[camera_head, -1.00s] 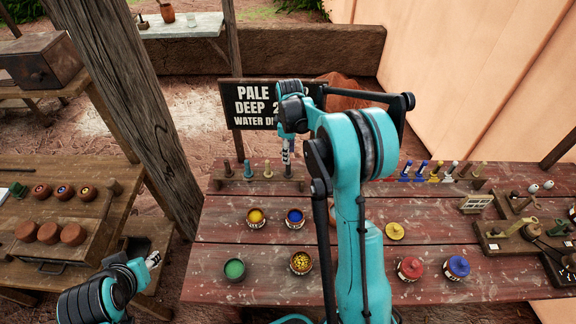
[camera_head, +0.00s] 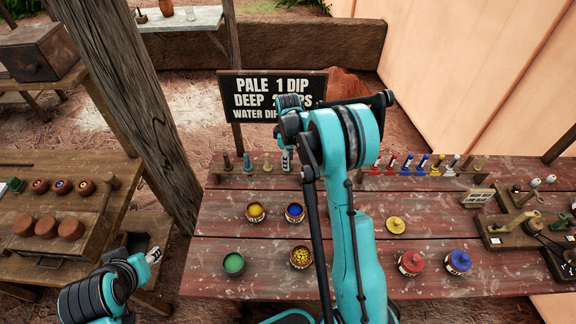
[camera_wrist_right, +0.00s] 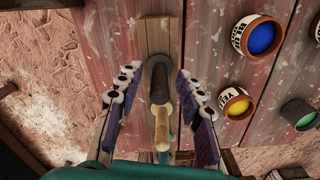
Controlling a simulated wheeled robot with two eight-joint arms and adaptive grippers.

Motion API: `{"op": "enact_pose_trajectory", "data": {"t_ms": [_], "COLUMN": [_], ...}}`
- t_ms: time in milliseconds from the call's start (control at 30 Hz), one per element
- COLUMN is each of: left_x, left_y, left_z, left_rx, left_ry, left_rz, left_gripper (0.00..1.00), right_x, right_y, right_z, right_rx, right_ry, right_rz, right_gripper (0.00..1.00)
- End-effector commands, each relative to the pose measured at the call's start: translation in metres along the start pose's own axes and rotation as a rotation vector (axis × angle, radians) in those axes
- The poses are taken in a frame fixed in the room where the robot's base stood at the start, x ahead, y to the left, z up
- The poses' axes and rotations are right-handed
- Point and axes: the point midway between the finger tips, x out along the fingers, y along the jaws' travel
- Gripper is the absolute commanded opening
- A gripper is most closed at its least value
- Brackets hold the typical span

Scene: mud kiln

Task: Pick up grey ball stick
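A grey rounded stick top (camera_wrist_right: 158,72) shows in the right wrist view, in line with a tan-tipped stick (camera_wrist_right: 162,130) over a wooden rack (camera_wrist_right: 160,30). My right gripper (camera_wrist_right: 160,105) is open, with one finger on each side of these sticks and visible gaps to both. In the head view my right gripper (camera_head: 287,160) is at the right end of the left rack. Several upright sticks (camera_head: 247,162) stand there; the one at the gripper is mostly hidden. My left gripper (camera_head: 153,256) is at lower left, away from the rack; its opening is too small to judge.
Yellow (camera_head: 255,212), blue (camera_head: 295,212) and green (camera_head: 233,264) paint pots stand in front of the rack. A sign (camera_head: 270,98) stands behind it. A second rack with coloured sticks (camera_head: 420,165) is farther right.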

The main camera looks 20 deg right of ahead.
Motion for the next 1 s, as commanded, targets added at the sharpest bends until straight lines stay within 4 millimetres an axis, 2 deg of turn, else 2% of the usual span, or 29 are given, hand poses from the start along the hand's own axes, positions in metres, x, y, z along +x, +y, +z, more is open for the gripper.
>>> {"op": "enact_pose_trajectory", "data": {"t_ms": [33,100,433,533,667,900,1000], "left_x": [0.0,0.0,0.0,-0.001,-0.006,-0.014,-0.016], "left_y": [0.0,0.0,0.0,0.0,0.0,0.0,0.0], "left_z": [0.0,0.0,0.0,-0.001,-0.004,-0.01,-0.011], "left_rx": [0.0,0.0,0.0,0.0,0.0,0.0,0.0], "left_ry": [0.0,0.0,0.0,0.0,0.0,0.0,0.0], "left_rz": [0.0,0.0,0.0,0.0,0.0,0.0,0.0], "left_gripper": [0.4,0.4,0.4,0.4,0.4,0.4,0.4], "right_x": [0.0,0.0,-0.001,-0.006,-0.028,-0.078,-0.091], "right_y": [0.0,0.0,0.0,0.0,0.0,0.0,0.0], "right_z": [0.0,0.0,0.0,0.0,0.0,0.0,0.0], "right_rx": [0.0,0.0,0.0,0.0,0.0,0.0,0.0], "right_ry": [0.0,0.0,0.0,0.0,0.0,0.0,0.0], "right_rz": [0.0,0.0,0.0,0.0,0.0,0.0,0.0], "right_gripper": [0.19,0.0,0.0,0.0,0.0,0.0,0.0]}}
